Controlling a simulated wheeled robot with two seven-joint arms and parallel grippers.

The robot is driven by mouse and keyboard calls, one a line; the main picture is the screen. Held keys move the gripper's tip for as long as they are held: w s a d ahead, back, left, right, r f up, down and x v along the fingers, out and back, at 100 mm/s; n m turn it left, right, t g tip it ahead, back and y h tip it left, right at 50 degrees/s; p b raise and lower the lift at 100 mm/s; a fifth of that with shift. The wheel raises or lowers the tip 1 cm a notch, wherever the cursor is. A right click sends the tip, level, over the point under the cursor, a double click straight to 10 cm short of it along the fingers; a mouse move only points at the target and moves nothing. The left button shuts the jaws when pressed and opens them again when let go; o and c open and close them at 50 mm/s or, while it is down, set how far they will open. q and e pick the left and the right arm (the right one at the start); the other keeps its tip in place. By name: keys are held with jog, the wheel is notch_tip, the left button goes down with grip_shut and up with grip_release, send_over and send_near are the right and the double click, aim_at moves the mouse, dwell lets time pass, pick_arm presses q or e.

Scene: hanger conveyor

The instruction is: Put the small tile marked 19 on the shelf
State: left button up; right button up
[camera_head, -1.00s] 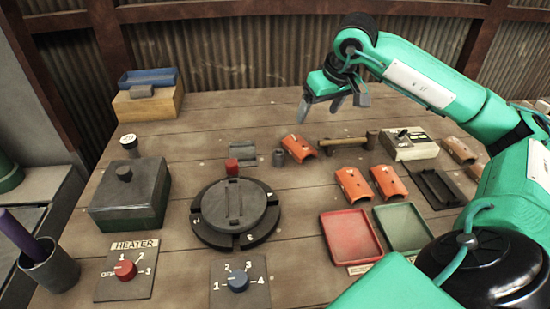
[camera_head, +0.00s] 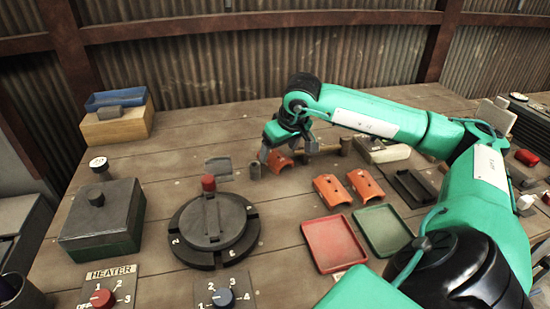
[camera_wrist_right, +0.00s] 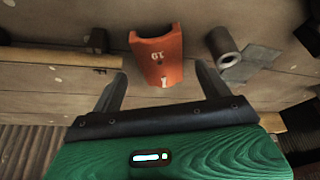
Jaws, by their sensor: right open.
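A small orange curved tile (camera_head: 279,163) lies on the table, partly hidden by my right gripper (camera_head: 287,151). I cannot identify a shelf for certain. My left gripper is out of view.
A small grey cylinder (camera_head: 255,171) stands just left of the tile. A wooden handle (camera_head: 328,149) lies right of the gripper. A red tray (camera_head: 333,245), a green tray (camera_head: 384,231) and a round dark turntable (camera_head: 179,243) are nearer. A blue tray (camera_head: 117,97) sits at back left.

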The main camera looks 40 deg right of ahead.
aim_at(276, 156)
jog(key=shift+x, duration=1.5)
jog(key=c, duration=1.2)
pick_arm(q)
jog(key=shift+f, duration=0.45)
pick_arm(e)
jog(key=shift+r, duration=0.1)
